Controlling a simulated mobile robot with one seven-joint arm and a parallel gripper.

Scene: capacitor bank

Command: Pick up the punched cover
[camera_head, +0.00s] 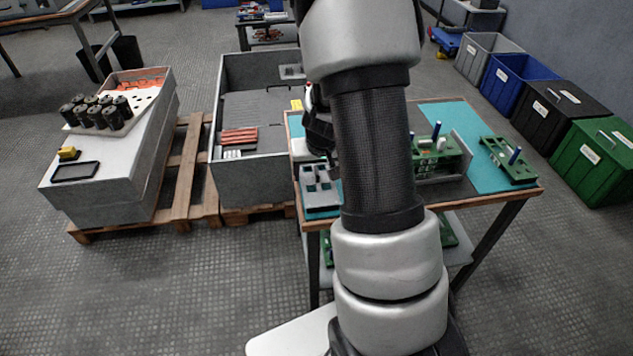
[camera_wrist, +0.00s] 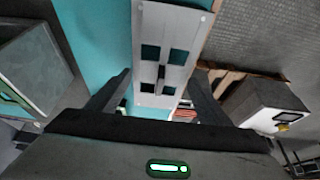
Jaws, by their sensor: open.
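The punched cover (camera_wrist: 147,30) is a light grey plate with several square openings and a narrow dark mark at its middle. In the wrist view it runs from the top edge down between my fingers, and turquoise shows through its openings. My gripper (camera_wrist: 161,80) is open, with one finger near each long side of the plate. I cannot tell how high the fingers are above it or whether they touch. In the head view my dark gripper (camera_head: 318,130) is over the left side of the workbench, partly hidden by my arm.
An open grey cabinet (camera_head: 263,68) and a cabinet with black capacitors (camera_head: 103,113) stand left. Bins (camera_head: 604,150) line the right wall.

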